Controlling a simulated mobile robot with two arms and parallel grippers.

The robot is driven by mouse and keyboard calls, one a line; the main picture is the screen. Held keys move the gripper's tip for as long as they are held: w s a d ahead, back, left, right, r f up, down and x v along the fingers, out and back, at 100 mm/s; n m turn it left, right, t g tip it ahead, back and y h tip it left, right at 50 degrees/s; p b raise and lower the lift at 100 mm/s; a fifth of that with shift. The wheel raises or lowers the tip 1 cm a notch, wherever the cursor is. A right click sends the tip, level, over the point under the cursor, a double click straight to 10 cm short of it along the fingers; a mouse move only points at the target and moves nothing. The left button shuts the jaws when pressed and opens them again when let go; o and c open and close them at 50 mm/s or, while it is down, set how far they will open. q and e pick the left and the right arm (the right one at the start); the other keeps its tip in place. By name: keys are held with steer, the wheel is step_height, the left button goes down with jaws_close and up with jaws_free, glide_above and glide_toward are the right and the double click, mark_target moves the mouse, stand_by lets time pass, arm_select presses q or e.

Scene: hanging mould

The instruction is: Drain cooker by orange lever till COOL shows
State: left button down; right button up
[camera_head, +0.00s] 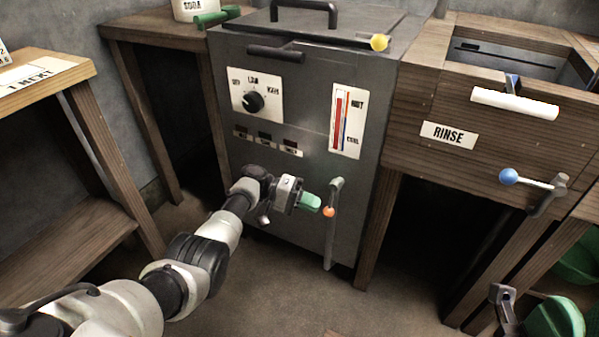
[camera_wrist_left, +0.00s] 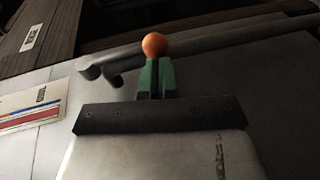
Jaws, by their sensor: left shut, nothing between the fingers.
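The grey cooker (camera_head: 290,185) stands in the middle of the head view. Its drain lever ends in an orange knob (camera_head: 329,212), beside a vertical grey pipe (camera_head: 329,250) on the cooker's lower front. A HOT-to-COOL gauge (camera_head: 346,120) shows a tall red column. My left gripper (camera_head: 314,203) is shut and empty, its green fingertips just left of the orange knob. In the left wrist view the orange knob (camera_wrist_left: 154,45) appears right at the ends of the green fingers (camera_wrist_left: 157,75); I cannot tell whether they touch. My right gripper is not in view.
A black dial (camera_head: 254,102) is on the cooker's front, and a yellow knob (camera_head: 379,42) is at its lid. A RINSE basin (camera_head: 450,134) with a blue-knobbed lever (camera_head: 509,176) stands right. A wooden table (camera_head: 50,90) stands left. Green round objects (camera_head: 555,320) lie low right.

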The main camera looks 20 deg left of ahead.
arm_select(q)
steer(key=shift+s+d+f+b, duration=0.1)
steer(key=shift+d+f+b, duration=0.25)
steer(key=shift+d, duration=0.4)
steer(key=shift+d+f, duration=0.1)
steer(key=shift+d, duration=0.05)
